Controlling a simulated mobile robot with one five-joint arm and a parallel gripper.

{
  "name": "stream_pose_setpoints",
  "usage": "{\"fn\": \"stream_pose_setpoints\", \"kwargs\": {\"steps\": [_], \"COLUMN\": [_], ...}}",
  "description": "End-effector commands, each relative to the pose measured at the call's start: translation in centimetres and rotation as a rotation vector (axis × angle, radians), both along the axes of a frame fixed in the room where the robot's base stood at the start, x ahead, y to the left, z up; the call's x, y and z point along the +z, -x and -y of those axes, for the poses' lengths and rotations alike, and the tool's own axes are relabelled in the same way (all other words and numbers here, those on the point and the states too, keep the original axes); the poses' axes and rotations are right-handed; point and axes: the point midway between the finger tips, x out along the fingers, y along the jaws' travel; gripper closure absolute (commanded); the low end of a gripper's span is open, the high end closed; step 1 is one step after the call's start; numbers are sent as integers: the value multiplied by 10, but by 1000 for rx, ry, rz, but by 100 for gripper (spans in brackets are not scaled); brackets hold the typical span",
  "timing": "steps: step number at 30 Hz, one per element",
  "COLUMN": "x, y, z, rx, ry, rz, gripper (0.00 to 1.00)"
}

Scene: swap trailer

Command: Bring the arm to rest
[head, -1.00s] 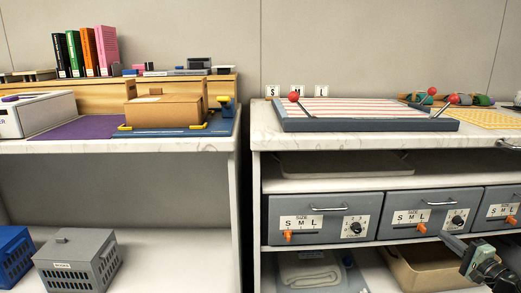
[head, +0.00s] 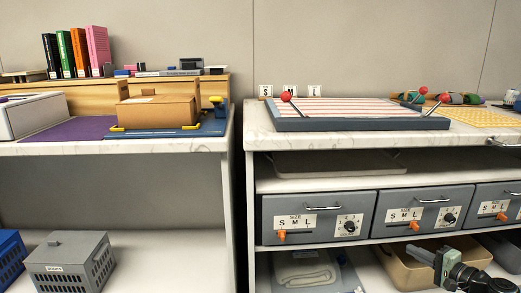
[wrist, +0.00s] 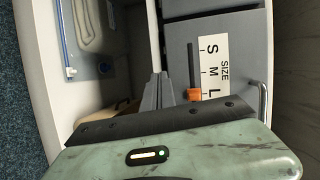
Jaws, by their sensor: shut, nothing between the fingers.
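My gripper (head: 415,250) is low at the right of the head view, in front of the lower shelf and just below the grey drawers. Its grey fingers are together and empty. In the wrist view the shut fingers (wrist: 158,88) point away from the green gripper body, beside a grey drawer front (wrist: 212,75) with a SIZE label and an orange slider. I cannot tell how far the fingertips are from the drawer.
A tan bin (head: 398,268) stands on the lower shelf behind my gripper. A tray with a folded white cloth (head: 304,268) is to its left. Above are the right counter and a striped board (head: 350,115). A left bench holds a cardboard box (head: 157,111).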

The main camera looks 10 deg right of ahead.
Motion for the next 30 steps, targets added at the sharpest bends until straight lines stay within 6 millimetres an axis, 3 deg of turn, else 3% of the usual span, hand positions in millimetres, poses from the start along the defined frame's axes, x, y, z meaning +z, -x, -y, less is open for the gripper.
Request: {"fn": "stream_pose_setpoints", "kwargs": {"steps": [1, 3, 6, 9, 12, 18, 24, 30], "x": [-18, -47, -89, -128, -156, -185, -193, -126], "y": [-22, -43, -62, -66, -61, -45, -33, -26], "z": [-40, -93, -170, -242, -296, -361, -403, -399], "rx": [85, 199, 371, 543, 685, 865, 973, 981], "ry": [44, 121, 258, 428, 602, 901, 1172, 1175], "rz": [-69, -175, -328, -478, -596, -747, -834, -858], "gripper": [100, 100, 100, 100, 100, 100, 100, 100]}}
